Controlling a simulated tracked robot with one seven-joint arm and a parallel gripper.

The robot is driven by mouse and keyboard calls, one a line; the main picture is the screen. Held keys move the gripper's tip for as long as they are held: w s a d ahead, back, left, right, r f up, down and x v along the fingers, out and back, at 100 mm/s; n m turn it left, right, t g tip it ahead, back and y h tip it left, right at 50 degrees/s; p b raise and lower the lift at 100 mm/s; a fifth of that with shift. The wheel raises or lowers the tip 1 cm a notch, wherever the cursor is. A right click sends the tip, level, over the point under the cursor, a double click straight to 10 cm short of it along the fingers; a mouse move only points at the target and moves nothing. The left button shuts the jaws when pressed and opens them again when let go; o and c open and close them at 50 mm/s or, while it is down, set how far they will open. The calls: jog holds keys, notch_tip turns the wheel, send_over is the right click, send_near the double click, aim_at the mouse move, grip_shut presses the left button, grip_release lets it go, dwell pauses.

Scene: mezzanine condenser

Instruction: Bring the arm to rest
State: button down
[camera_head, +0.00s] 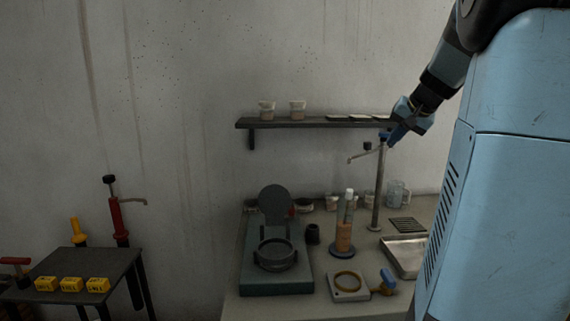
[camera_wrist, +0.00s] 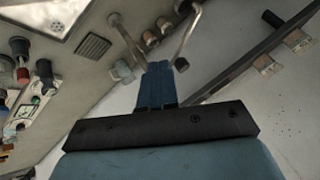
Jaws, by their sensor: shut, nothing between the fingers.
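My arm reaches in from the upper right in the head view. My gripper (camera_head: 391,138) is blue and points down and to the left, in front of the right end of the wall shelf. In the wrist view my gripper (camera_wrist: 158,68) shows its blue fingers pressed together, with nothing between them. It appears clear of the counter, beside the upper part of the metal tap post (camera_head: 376,190). I cannot tell the exact gap between the gripper and the post or shelf.
The dark wall shelf (camera_head: 310,123) holds two cups. The counter (camera_head: 245,306) carries a green-based device (camera_head: 277,289), a cylinder with brown contents (camera_head: 344,230), a ring fixture (camera_head: 349,286) and a metal sink (camera_head: 402,255). A small dark table (camera_head: 105,262) with yellow blocks stands left.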

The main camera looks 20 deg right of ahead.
jog(key=s+a+f+n+g, duration=0.15)
jog(key=s+a, duration=0.25)
jog(key=a, duration=0.5)
jog(key=s+a+f+n, duration=0.2)
jog(key=s+a+n, duration=0.15)
jog(key=a, duration=0.55)
jog(key=s+a+f+n, duration=0.1)
jog(key=s+a+f, duration=0.3)
jog(key=s, duration=0.2)
jog(key=s+a+f+n, duration=0.2)
jog(key=s+a+f, duration=0.1)
jog(key=s+a, duration=0.2)
jog(key=shift+s+a+f+g, duration=0.25)
jog(key=shift+s+f+g, duration=0.2)
jog(key=shift+s, duration=0.7)
